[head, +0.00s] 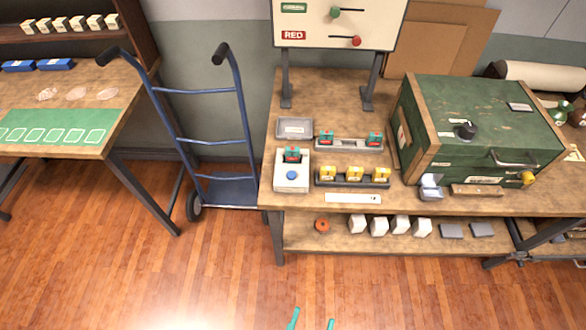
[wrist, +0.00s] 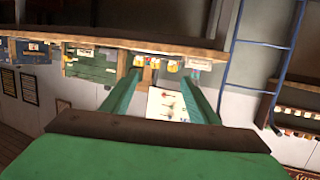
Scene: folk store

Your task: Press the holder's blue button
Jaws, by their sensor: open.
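The holder (head: 290,184) is a small white box near the left front corner of the workbench. Its round blue button (head: 291,175) faces up on its near part. A teal and dark block (head: 292,155) sits in its far part. My gripper (head: 311,322) shows only as two teal fingertips at the bottom edge of the head view, well short of the bench and apart from the holder. In the wrist view my gripper (wrist: 163,76) is open with nothing between its fingers. That view looks upside down, and I cannot make out the button there.
The workbench (head: 300,98) also bears a grey tray (head: 295,128), a rack of yellow pieces (head: 353,185) and a green chest (head: 480,125). A blue hand truck (head: 210,140) stands left of it. A lower shelf (head: 340,238) holds small items. Wooden floor (head: 200,270) in front is clear.

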